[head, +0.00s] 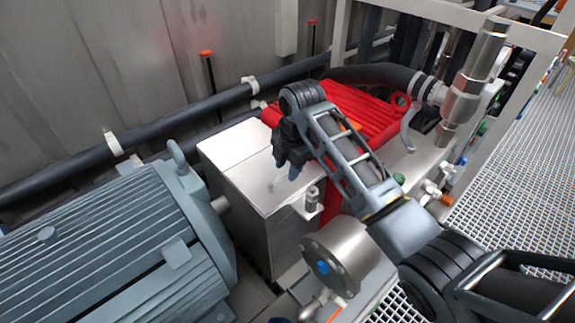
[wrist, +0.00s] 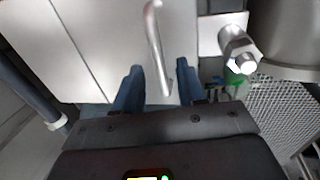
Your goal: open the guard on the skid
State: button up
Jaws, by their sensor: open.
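The guard (head: 236,150) is a pale metal box cover between the grey motor and the red pump; it looks shut. A thin bar handle (head: 276,184) stands on its top. My gripper (head: 288,168) is above the guard, close to the handle, with its fingers pointing down. In the wrist view the guard (wrist: 100,40) fills the upper middle, and the handle (wrist: 156,45) runs down between my two open, blue fingers (wrist: 158,85). The fingers appear on either side of the handle's near end and not closed on it. The exact height gap cannot be told.
A bolt-like fitting (head: 313,197) on a small bracket sits at the guard's right edge. The grey motor (head: 110,250) is at left, the red pump body (head: 350,108) behind my arm. A steel cylinder (head: 338,255) stands in front. Grating (head: 520,150) lies at right.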

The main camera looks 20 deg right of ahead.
jog(key=shift+f, duration=0.35)
jog(key=shift+c, duration=0.5)
grip_shut()
